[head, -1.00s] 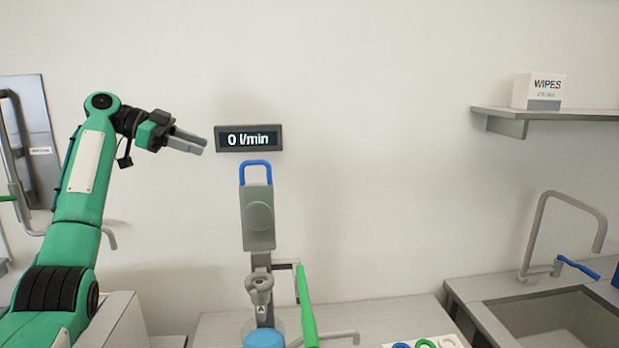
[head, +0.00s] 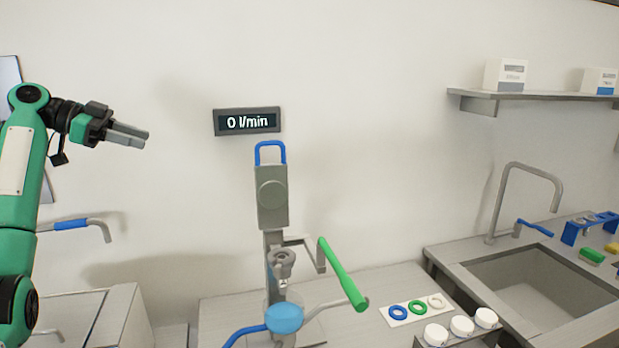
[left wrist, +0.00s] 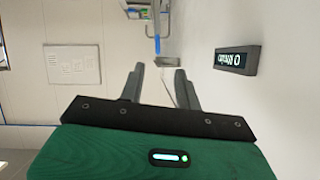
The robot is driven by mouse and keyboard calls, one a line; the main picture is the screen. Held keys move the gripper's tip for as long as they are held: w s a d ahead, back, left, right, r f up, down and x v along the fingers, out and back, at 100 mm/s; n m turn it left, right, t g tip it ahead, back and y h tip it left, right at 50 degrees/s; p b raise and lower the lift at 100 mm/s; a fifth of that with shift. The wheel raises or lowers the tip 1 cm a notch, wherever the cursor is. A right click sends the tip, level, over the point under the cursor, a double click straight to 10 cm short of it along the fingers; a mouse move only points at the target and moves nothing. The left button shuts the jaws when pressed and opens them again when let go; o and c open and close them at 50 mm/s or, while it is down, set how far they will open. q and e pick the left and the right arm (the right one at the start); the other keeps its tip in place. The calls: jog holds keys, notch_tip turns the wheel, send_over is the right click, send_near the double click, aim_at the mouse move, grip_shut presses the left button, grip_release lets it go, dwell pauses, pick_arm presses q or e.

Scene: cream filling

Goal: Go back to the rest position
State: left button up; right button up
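My left gripper (head: 137,135) is raised at the upper left of the head view, left of the flow display (head: 247,121) that reads 0 l/min. In the left wrist view its two fingers (left wrist: 159,85) stand apart with nothing between them. The filling machine (head: 272,200), with a blue loop on top, a green lever (head: 342,274) and a light blue round part (head: 285,318) below its nozzle, stands apart from the gripper. My right gripper is in neither view.
A sink (head: 540,290) with a tap stands at the right. A wall shelf (head: 540,96) holds white boxes. A white board (head: 405,314) with coloured rings and several white-lidded jars (head: 462,326) are at the lower right.

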pick_arm(q)
jog(key=s+d+f+n+g+y, duration=0.1)
jog(key=d+f+n+y, duration=0.3)
jog(key=f, duration=1.2)
jog(key=s+d+f+n+y, duration=0.1)
jog(key=d+f, duration=0.5)
jog(key=f, duration=1.1)
jog(key=s+d+f+n+y, duration=0.1)
jog(key=s+d+f, duration=0.1)
jog(key=s+f, duration=0.6)
jog(key=s+d+f+n+y, duration=0.2)
jog(key=s+f, duration=0.6)
jog(key=s+d+f+n+y, duration=0.1)
jog(key=s+d+f, duration=0.1)
jog(key=s+f, duration=0.6)
jog(key=shift+s+f+n+y, duration=0.3)
jog(key=shift+s+y, duration=0.1)
jog(key=shift+s, duration=0.2)
jog(key=s+a+r+n+y, duration=0.1)
jog(key=s+n+y, duration=0.25)
jog(key=s, duration=1.55)
notch_tip(320, 180, down, 28)
jog(key=f+g, duration=0.1)
jog(key=s+a+f+g, duration=0.1)
jog(key=s+a+f, duration=0.2)
jog(key=s+f, duration=1.6)
notch_tip(320, 180, down, 3)
jog(key=shift+s+a+r+g+h, duration=0.15)
jog(key=shift+a+r+g+h, duration=0.05)
jog(key=shift+g+h, duration=0.15)
